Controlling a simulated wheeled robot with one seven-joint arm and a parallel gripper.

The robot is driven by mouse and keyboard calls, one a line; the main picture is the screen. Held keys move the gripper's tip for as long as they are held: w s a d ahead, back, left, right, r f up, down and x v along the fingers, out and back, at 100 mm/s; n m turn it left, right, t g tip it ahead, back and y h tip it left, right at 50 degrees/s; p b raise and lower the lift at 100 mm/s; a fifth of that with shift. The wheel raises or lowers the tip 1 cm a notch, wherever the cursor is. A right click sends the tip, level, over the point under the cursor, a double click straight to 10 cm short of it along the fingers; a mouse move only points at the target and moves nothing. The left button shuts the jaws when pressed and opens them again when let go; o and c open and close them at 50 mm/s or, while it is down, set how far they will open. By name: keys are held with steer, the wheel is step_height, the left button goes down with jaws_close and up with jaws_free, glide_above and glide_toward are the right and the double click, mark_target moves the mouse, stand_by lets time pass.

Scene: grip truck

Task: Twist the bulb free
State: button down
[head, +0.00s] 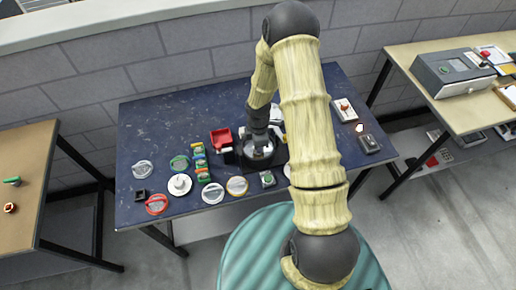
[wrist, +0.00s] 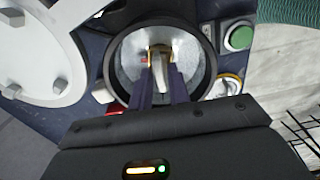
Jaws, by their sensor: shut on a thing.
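The bulb (wrist: 160,68) is a small pale piece, with brass-coloured metal beside it, in the middle of a round silvery lamp bowl (wrist: 128,62) with a dark rim. My gripper (wrist: 159,82) reaches into the bowl in the wrist view, with its two dark fingers shut on the bulb. In the head view my gripper (head: 258,141) points down over the dark round lamp (head: 258,160) on the blue table. My fingers hide part of the bulb, and I cannot tell whether its base sits in the socket.
On the blue table (head: 160,125) a red holder (head: 221,138) stands left of the lamp. A green-button box (head: 267,179) is close in front, with several lids and a white disc (head: 180,184) to the left. A switch box (head: 368,142) is at right. The table's far left is clear.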

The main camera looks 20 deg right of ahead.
steer(key=shift+r+n+p, duration=0.15)
steer(key=shift+n+p, duration=0.35)
steer(key=shift+n, duration=0.7)
steer(key=shift+s+n+p, duration=0.1)
steer(key=shift+n+p, duration=0.25)
steer(key=shift+n, duration=0.85)
steer(key=c, duration=1.4)
jaws_free()
